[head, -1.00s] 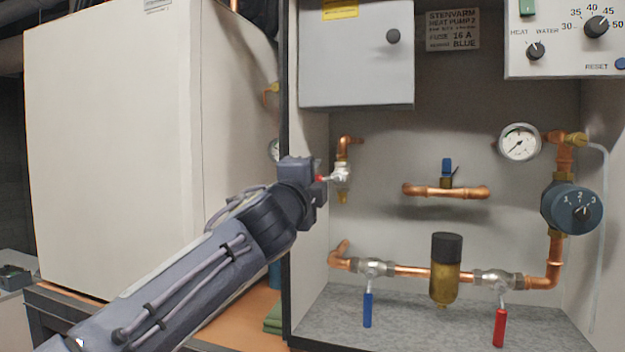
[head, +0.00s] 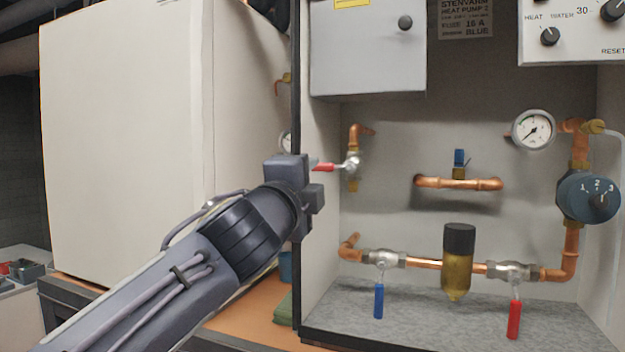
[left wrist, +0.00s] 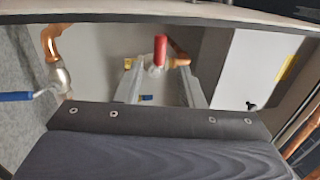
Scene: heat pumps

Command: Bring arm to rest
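My left gripper (head: 314,190) is at the left edge of the open heat pump cabinet, just left of a small valve with a red handle (head: 324,167). The handle points left, toward the gripper. In the left wrist view the two fingers (left wrist: 160,88) stand apart with nothing gripped. The red handle (left wrist: 160,48) shows beyond them, around the middle of the gap. The fingers themselves are mostly hidden in the head view. My right gripper is not in view.
The cabinet's left wall (head: 297,120) is close to my left gripper. Inside are copper pipes, a gauge (head: 533,130), a blue-handled valve (head: 379,300) and a red-handled valve (head: 514,318), both hanging down. A white unit (head: 125,150) stands at left.

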